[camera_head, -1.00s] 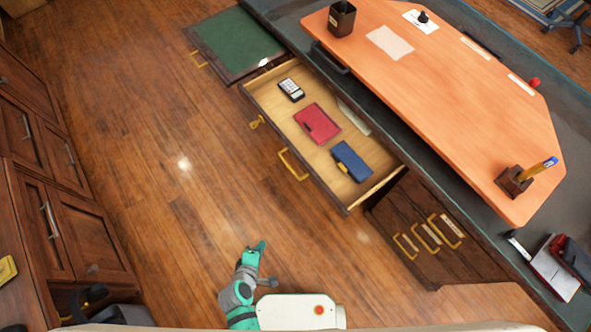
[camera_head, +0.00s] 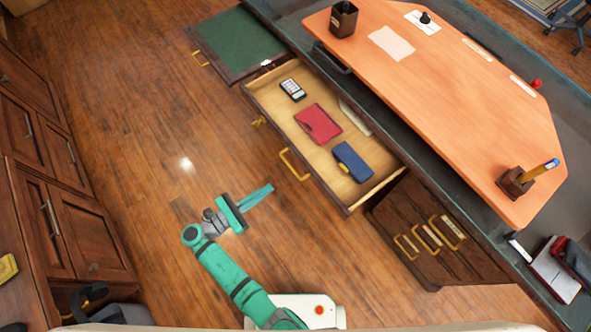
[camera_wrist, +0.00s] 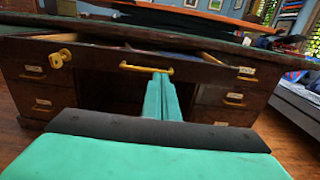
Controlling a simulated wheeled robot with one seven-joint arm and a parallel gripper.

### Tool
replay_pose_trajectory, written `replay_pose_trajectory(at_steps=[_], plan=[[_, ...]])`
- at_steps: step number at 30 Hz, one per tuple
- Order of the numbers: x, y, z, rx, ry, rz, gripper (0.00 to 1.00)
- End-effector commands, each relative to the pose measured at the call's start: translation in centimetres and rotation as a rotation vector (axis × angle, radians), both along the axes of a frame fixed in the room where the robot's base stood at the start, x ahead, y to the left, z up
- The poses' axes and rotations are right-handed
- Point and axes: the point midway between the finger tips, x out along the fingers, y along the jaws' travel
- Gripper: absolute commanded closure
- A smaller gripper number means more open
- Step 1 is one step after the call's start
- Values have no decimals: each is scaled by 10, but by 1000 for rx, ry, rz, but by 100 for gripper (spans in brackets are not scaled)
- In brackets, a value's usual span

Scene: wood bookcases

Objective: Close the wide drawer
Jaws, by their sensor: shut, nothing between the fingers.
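The wide drawer (camera_head: 268,95) is pulled out from the middle of the desk. It holds a calculator-like device (camera_head: 292,90), a red wallet-like item (camera_head: 318,123) and a blue one (camera_head: 352,161). Its front has a gold handle (camera_head: 293,164), which also shows in the wrist view (camera_wrist: 146,69). My gripper (camera_head: 268,188) is shut and empty, over the floor in front of the drawer and apart from it. In the wrist view my gripper's fingers (camera_wrist: 162,80) point at the drawer front, just below and right of the handle's middle.
A green-topped pull-out board (camera_head: 235,45) sticks out left of the drawer. A side cabinet with several gold handles (camera_head: 430,236) stands right of it. Dark wood cabinets (camera_head: 75,220) line the left. The floor (camera_head: 140,130) between is clear.

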Motion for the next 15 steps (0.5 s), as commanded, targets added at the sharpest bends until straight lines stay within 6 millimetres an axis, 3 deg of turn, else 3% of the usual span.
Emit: replay_pose_trajectory(at_steps=[15], plan=[[54,-77,-1,4,0,-4,100]])
